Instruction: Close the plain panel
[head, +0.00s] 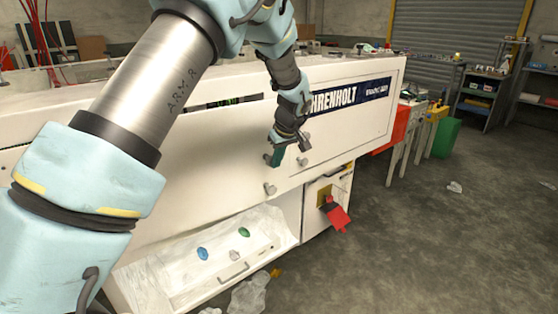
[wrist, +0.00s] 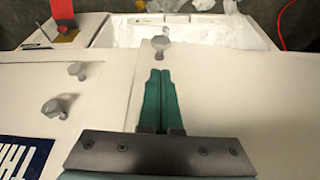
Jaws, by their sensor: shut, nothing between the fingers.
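The plain panel (head: 190,165) is the unlettered white panel on the left of the machine front. It carries one grey knob (head: 270,188) near its right edge. In the wrist view, the plain panel (wrist: 250,100) fills the right side, and its knob (wrist: 160,46) is just beyond my fingertips. My gripper (head: 276,157) has green fingers, pressed together with nothing between them. It is above that knob in the head view; the fingers (wrist: 160,72) look apart from it. Whether they touch the panel is unclear. My arm hides part of the panel's left side.
The lettered panel (head: 350,105) adjoins on the right, with two knobs (wrist: 66,87) near the seam. A dark slot (head: 225,101) shows above the plain panel. Below is an open bin (head: 225,255) lined with plastic.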

